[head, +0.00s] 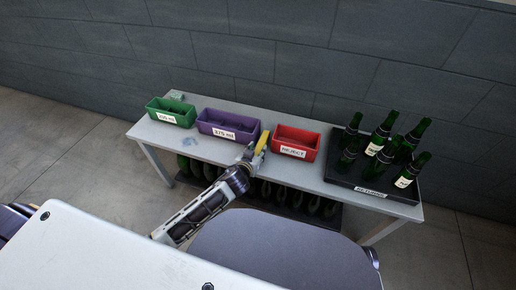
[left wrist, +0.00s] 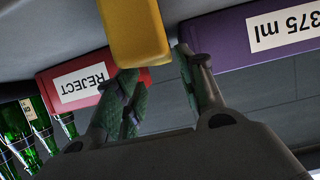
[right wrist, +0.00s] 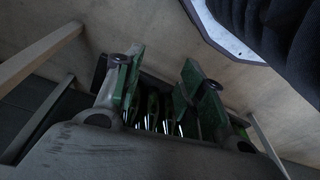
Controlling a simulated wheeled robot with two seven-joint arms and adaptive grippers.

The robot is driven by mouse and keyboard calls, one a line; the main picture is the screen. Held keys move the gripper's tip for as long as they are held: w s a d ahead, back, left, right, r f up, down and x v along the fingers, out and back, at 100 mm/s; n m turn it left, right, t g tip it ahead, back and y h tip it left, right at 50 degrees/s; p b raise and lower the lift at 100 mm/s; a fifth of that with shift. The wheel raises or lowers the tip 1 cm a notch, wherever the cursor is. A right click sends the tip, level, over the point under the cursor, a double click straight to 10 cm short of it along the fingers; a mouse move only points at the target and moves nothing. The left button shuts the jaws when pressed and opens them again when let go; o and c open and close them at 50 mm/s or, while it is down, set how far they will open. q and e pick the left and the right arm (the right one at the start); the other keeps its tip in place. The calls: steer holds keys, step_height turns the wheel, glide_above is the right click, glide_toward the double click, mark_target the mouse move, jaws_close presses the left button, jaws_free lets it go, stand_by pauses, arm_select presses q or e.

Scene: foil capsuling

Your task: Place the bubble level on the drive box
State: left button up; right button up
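My right gripper (right wrist: 162,72) is open and empty, low down, facing dark bottles under the table. I cannot pick out a drive box in any view.
The grey table (head: 165,138) bears a green bin (head: 171,113), a purple bin (head: 228,124), a red REJECT bin (head: 296,143) and a black returns tray (head: 345,180) with several bottles. A wall stands behind the table.

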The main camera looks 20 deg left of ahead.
arm_select(q)
steer(key=shift+p+v, duration=0.3)
steer(key=shift+v, duration=2.6)
steer(key=shift+p+v, duration=0.35)
steer(key=shift+v, duration=0.85)
arm_select(e)
steer(key=shift+d+f, duration=0.25)
steer(key=shift+f, duration=0.95)
steer(key=shift+s, duration=0.2)
